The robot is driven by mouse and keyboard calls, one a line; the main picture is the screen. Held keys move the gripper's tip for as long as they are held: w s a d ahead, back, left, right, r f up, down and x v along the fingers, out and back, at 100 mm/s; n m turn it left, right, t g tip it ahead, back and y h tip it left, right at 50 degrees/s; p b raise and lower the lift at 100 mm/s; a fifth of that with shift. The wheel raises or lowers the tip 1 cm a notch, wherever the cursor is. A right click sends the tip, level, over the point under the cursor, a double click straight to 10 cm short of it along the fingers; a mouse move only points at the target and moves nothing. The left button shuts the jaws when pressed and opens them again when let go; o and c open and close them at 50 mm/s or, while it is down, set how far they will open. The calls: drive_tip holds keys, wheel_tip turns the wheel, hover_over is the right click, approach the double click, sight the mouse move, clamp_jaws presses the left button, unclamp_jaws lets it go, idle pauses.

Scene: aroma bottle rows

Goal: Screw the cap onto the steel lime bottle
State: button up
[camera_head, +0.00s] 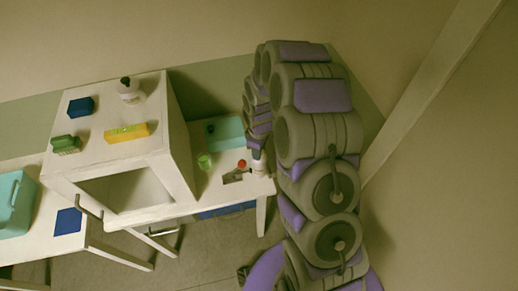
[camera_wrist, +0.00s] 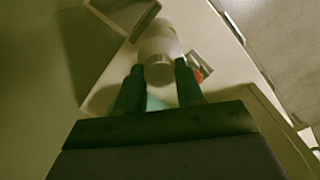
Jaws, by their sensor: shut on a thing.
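A pale cylindrical bottle (camera_wrist: 158,38) shows in the wrist view just beyond my fingertips; it also shows in the head view (camera_head: 261,168) at the right end of the low white table. A grey-white round piece, seemingly the cap (camera_wrist: 158,72), sits at the bottle's near end, in line with it. My gripper (camera_wrist: 158,80) is shut on this cap, one dark green finger on each side. I cannot tell whether cap and bottle touch or how the threads sit. In the head view, my gripper (camera_head: 257,151) is small and partly hidden by my arm.
Near the bottle are a red-topped item (camera_head: 241,164), a grey flat piece (camera_head: 233,177), a green cup (camera_head: 204,161) and a teal box (camera_head: 225,132). A tall white cabinet (camera_head: 178,135) stands left, carrying a white bottle (camera_head: 129,92), blue box (camera_head: 80,107) and yellow block (camera_head: 127,133).

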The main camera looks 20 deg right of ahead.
drive_tip(key=c, duration=0.4)
drive_tip(key=m, duration=0.8)
drive_tip(key=shift+d+m, duration=0.1)
drive_tip(key=shift+m, duration=0.3)
drive_tip(key=m, duration=0.4)
drive_tip(key=shift+m, duration=0.4)
drive_tip(key=m+p, duration=0.1)
drive_tip(key=m, duration=0.3)
drive_tip(key=shift+m, duration=0.4)
drive_tip(key=o, duration=1)
